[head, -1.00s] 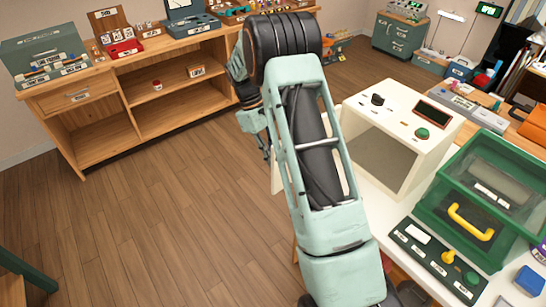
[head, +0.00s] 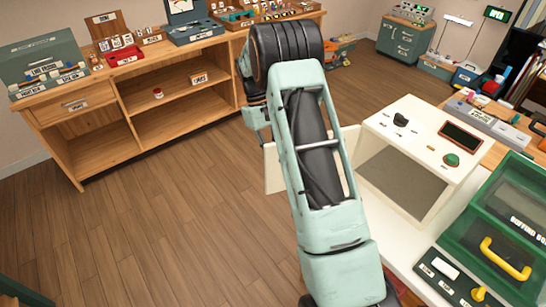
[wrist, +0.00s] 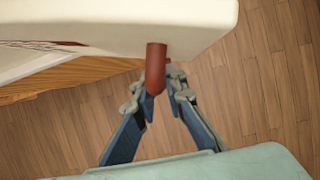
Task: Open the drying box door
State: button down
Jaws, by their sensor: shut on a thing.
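The drying box (head: 437,130) is a cream box with a dark knob, a display and a green button on top, on the white table at right in the head view. Its front is open and the grey inside shows. Its cream door (head: 272,168) stands swung out to the left, partly hidden behind my arm. In the wrist view, the door (wrist: 205,22) carries a reddish-brown bar handle (wrist: 156,66). My gripper (wrist: 158,90) is shut on this handle, with the blue-grey fingers on either side of its lower end. The gripper is hidden in the head view.
A green box with a yellow handle (head: 505,258) and a dark control panel (head: 455,282) stand right of the drying box. A wooden shelf unit (head: 160,120) stands at the back left. The wooden floor (head: 170,220) left of my arm is clear.

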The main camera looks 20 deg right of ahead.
jog(key=c, duration=2)
grip_release()
jog(key=shift+o, duration=0.2)
jog(key=shift+r, duration=0.1)
jog(key=v, duration=1.1)
jog(key=shift+w+r, duration=0.25)
jog(key=shift+r, duration=0.1)
